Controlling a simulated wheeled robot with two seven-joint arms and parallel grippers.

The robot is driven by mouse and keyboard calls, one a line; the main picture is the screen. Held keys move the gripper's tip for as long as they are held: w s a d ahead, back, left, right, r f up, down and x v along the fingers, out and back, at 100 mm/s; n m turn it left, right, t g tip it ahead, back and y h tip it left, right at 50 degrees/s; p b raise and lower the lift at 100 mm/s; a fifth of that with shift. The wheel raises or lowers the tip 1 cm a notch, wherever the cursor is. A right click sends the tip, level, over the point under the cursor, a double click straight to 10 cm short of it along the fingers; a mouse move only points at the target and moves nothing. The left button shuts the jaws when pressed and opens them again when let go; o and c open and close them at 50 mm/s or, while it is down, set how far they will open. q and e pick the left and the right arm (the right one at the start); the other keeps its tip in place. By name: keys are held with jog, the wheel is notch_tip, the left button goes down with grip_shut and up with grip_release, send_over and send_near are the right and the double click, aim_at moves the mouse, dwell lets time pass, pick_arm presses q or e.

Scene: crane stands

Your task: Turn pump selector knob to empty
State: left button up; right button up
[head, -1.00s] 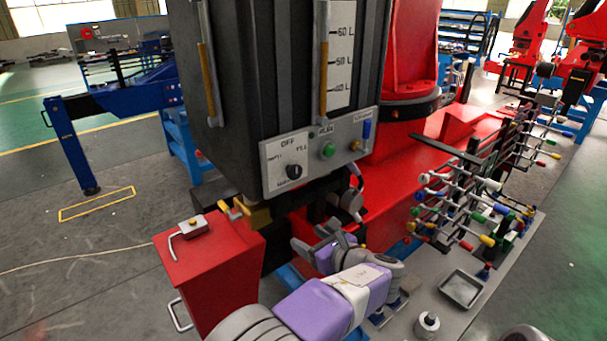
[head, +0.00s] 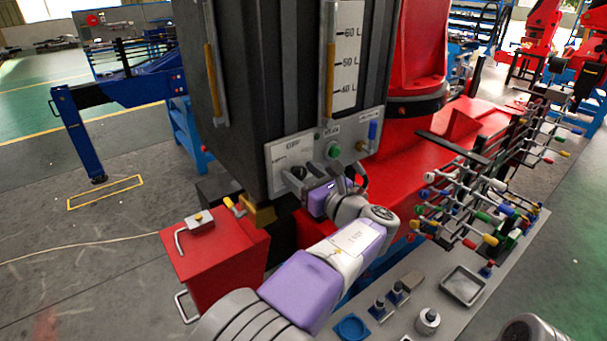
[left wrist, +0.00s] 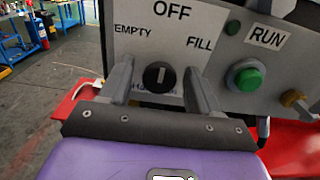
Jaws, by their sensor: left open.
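The pump selector knob (left wrist: 158,77) is a small round black knob with a white mark on a pale label plate. In the left wrist view its mark stands upright, toward OFF, with EMPTY at upper left and FILL at right. My left gripper (left wrist: 157,68) is open, with one finger on each side of the knob. Gaps show between fingers and knob, and I cannot tell the depth. In the head view the left gripper (head: 300,177) is at the grey control panel (head: 352,152) and partly covers the label. My right gripper is not seen.
A green button (left wrist: 244,77) under the RUN label and a brass fitting (left wrist: 297,102) are right of the knob. A red box (head: 222,258) with handles stands below left. A rack of coloured-tipped rods (head: 470,205) and a metal tray (head: 463,285) are at right.

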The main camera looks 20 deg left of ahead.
pick_arm(q)
jog(key=c, duration=1)
jog(key=shift+n, duration=0.3)
jog(key=n+b, duration=0.3)
jog(key=n, duration=0.1)
jog(key=shift+f, duration=0.2)
jog(key=shift+s+n+b, duration=0.1)
jog(key=shift+n+b, duration=1.65)
jog(key=shift+n, duration=0.45)
jog(key=shift+r, duration=0.1)
jog(key=o, duration=1)
